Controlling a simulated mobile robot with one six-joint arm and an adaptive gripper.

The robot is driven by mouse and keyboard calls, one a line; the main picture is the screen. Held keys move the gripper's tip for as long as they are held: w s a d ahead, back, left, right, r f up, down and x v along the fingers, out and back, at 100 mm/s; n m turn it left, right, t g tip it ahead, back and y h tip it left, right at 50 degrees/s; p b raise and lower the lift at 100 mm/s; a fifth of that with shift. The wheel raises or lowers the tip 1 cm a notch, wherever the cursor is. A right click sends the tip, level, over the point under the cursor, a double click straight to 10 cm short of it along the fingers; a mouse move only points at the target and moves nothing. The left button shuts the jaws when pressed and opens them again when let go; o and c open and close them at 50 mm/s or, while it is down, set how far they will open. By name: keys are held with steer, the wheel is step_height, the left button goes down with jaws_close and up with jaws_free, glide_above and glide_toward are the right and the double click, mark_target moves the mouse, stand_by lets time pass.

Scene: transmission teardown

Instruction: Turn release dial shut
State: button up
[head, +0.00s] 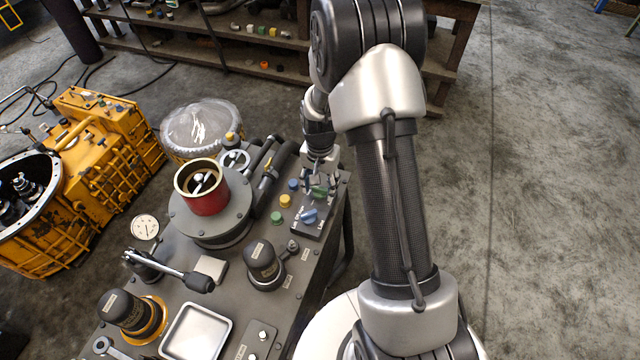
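A small dark control panel (325,220) at the right end of the bench carries a green dial (319,191) and a blue dial (308,216). The panel's white lettering is too small to read, so I cannot tell which is the release dial. My gripper (318,183) points down at the far end of the panel, right at the green dial. Its fingers partly hide that dial. I cannot tell whether they touch it or how far apart they are. The blue dial is clear of my gripper, its handle lying at a slant.
Yellow and blue buttons (285,200) sit just left of the panel. A red cylinder (207,190) on a round grey plate stands further left, with black cylinders (266,262) and a metal tray (196,333) nearer. A yellow transmission housing (105,150) stands at left. The floor at right is clear.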

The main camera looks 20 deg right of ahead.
mark_target(320, 188)
steer(key=shift+o, duration=0.8)
step_height(320, 188, up, 12)
stand_by(0.4)
